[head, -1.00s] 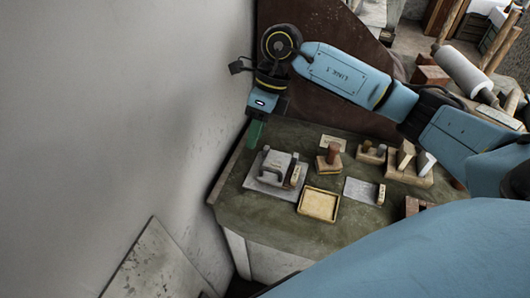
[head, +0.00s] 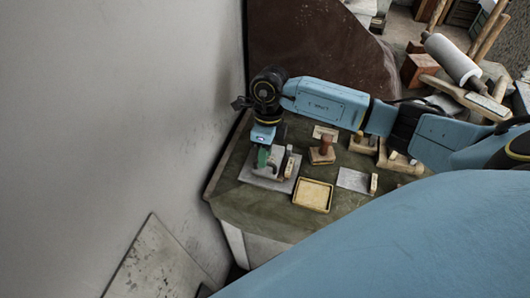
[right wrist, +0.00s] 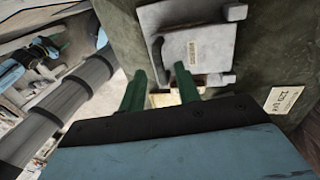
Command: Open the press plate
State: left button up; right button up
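The press is a small grey plate assembly on a flat base (head: 252,181) at the left end of the green-topped table. In the right wrist view its grey plate (right wrist: 200,40) carries a small label and a dark curved bar on one side. My right gripper (head: 263,157) is over the press, its green fingers pointing down and hiding part of it. In the right wrist view the fingers (right wrist: 160,80) are apart with nothing clearly held between them. I cannot tell whether they touch the plate. My left gripper is not in view.
A shallow wooden tray (head: 313,195) lies right of the press. A wooden stamp (head: 322,151), a flat grey plate (head: 352,180) and wooden blocks stand farther right. A wall (head: 120,110) rises close on the left. The table's front left corner is bare.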

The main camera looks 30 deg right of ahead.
jog(key=shift+a+f, duration=0.1)
jog(key=shift+f, duration=0.35)
jog(key=shift+c, duration=0.2)
grip_shut()
